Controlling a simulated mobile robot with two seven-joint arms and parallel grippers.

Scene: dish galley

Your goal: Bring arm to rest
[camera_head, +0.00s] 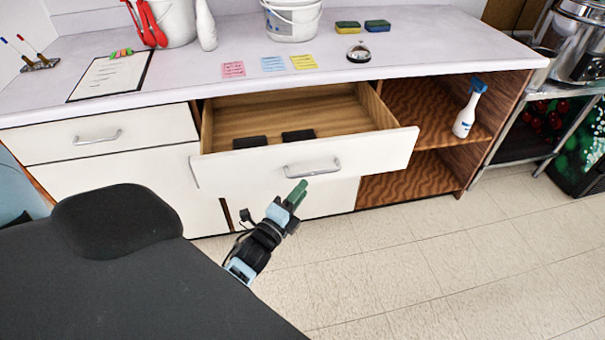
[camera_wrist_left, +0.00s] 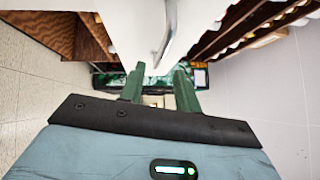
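My left gripper (camera_head: 297,190) is just in front of the open drawer (camera_head: 400,147), a little below its metal handle (camera_head: 312,168). In the left wrist view its two green fingers (camera_wrist_left: 160,76) stand apart with nothing held between them. The handle also shows there (camera_wrist_left: 168,42), just past the fingertips and close to them. I cannot tell for sure whether they touch. The drawer is pulled out and holds two dark blocks, one on the left (camera_head: 250,142) and one on the right (camera_head: 298,135). My right gripper is not in view.
The counter (camera_head: 190,75) carries a clipboard (camera_head: 112,75), sticky notes (camera_head: 272,64), a bell (camera_head: 358,53), sponges (camera_head: 377,26) and buckets. A spray bottle (camera_head: 465,115) stands on the open shelf at right. The tiled floor (camera_head: 430,250) in front is clear.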

